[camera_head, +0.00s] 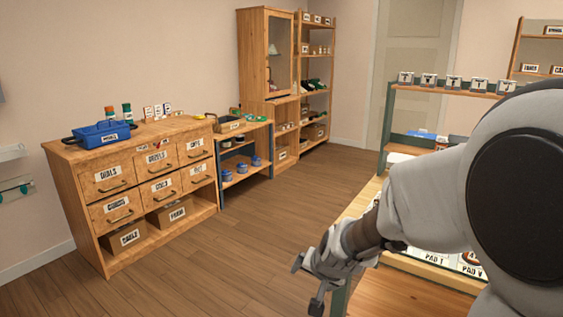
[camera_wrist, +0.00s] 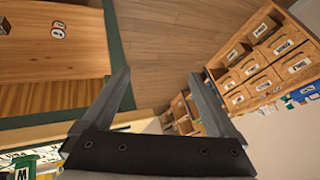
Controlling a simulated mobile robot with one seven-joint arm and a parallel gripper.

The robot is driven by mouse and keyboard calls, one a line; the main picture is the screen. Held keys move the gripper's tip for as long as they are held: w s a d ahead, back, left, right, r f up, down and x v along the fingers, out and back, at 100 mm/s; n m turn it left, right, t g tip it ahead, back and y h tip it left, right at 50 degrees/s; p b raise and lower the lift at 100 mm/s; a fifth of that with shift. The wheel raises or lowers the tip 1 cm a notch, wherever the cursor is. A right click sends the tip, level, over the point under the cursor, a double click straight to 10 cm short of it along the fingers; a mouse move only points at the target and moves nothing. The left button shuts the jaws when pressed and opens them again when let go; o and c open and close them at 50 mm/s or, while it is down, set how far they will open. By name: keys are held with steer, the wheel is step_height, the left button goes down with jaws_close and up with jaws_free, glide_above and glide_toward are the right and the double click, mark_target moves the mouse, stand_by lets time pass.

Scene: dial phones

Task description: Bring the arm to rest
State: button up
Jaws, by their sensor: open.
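My gripper (camera_head: 305,282) hangs at the lower middle of the head view, at the end of my bent arm, which fills the right side. It is beside the left edge of a wooden workbench (camera_head: 341,292). In the wrist view my gripper (camera_wrist: 162,75) shows two grey fingers spread wide apart with nothing between them. Floor and the green bench edge (camera_wrist: 116,40) show beyond the fingers. Part of the bench is hidden behind my arm.
A wooden drawer cabinet (camera_head: 124,186) stands at the left with a blue toolbox (camera_head: 101,134) on top. A low shelf (camera_head: 243,166) and a tall cabinet (camera_head: 266,62) stand farther back. The wooden floor (camera_head: 225,250) between cabinet and bench is clear.

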steer(key=s+d+r+n, duration=0.2)
steer(key=s+r, duration=0.2)
steer(key=s, duration=0.4)
steer(key=s+d+r+n+g+h, duration=0.1)
steer(key=s+d+r, duration=0.25)
steer(key=s, duration=0.35)
steer(key=s+d+r+n, duration=0.15)
steer(key=s+r, duration=0.25)
steer(key=s, duration=0.4)
step_height(320, 180, up, 24)
steer(key=p, duration=2.4)
steer(key=shift+r, duration=0.2)
